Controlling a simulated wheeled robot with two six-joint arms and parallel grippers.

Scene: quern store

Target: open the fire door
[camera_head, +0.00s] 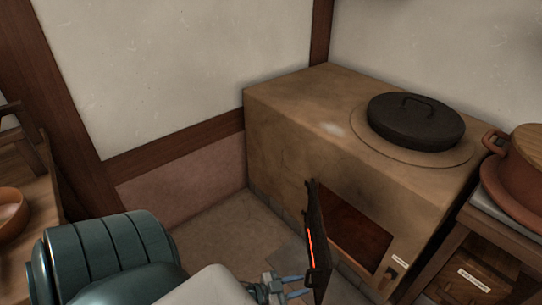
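The fire door (318,240) is a dark metal panel on the front of the clay stove (300,150). It stands swung well out from the left side of the stove's opening (352,230), seen nearly edge-on with an orange-red glowing strip. The opening shows a dark reddish inside. My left gripper (297,285) is low beside the door's outer face, near its lower part. Its two bluish fingers are apart, with their tips close to the door; I cannot tell if they touch it. No handle is visible on the door. My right gripper is not in view.
A black lid (415,122) sits on the stove top. To the right, a brown pot (515,190) stands on a wooden cabinet with labelled drawers (470,275). A wooden bowl (10,212) is on furniture at the left. Floor left of the stove is clear.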

